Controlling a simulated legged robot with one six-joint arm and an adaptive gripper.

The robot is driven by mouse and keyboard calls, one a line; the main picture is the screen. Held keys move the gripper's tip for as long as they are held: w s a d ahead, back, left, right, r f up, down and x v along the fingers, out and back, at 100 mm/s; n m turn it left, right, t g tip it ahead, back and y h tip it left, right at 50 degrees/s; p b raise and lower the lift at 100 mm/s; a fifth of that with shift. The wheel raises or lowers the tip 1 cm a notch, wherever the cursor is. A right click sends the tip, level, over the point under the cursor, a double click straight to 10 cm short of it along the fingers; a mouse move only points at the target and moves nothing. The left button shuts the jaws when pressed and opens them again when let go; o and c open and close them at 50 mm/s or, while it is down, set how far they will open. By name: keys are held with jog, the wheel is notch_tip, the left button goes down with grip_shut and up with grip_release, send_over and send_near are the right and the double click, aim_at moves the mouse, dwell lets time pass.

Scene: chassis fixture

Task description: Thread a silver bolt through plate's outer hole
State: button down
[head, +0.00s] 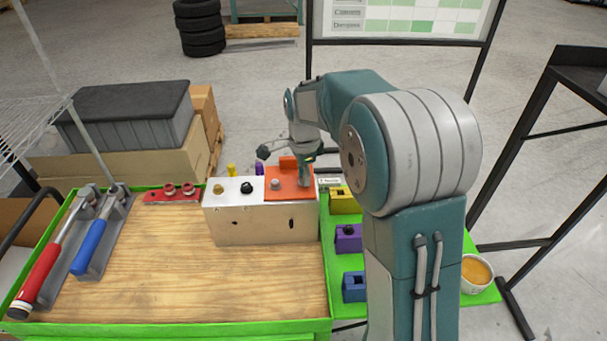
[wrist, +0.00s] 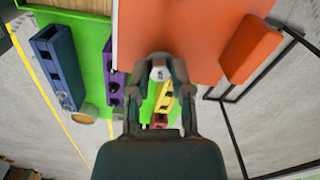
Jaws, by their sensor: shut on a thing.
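My gripper (wrist: 160,78) is shut on a silver bolt (wrist: 159,73), whose round head faces the wrist camera with a dark mark on it. The orange plate (wrist: 195,25) lies just beyond the bolt in the wrist view. In the head view the orange plate (head: 290,194) lies on the right end of the pale fixture box (head: 262,228). My gripper (head: 304,181) is over the plate's right side. A grey, round bolt-like head (head: 276,184) sits on the plate's left part. The outer hole and the bolt's tip are hidden, so I cannot tell whether the bolt is in the hole.
An orange block (head: 288,163) stands up at the plate's back edge. Brass (head: 218,189) and black (head: 246,187) heads sit on the white surface left of it. Yellow (head: 343,200), purple (head: 348,238) and blue (head: 354,287) holders stand to the right. The wooden worktop (head: 190,280) is clear in front.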

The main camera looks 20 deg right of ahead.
jog(key=m, duration=0.4)
jog(key=shift+s+f+m, duration=0.15)
jog(key=shift+f+m, duration=0.15)
jog(key=shift+f, duration=0.1)
jog(key=m, duration=0.3)
jog(key=m, duration=0.4)
jog(key=shift+f, duration=0.1)
jog(key=m, duration=0.3)
jog(key=shift+m, duration=0.4)
jog(key=shift+c, duration=2.3)
grip_release()
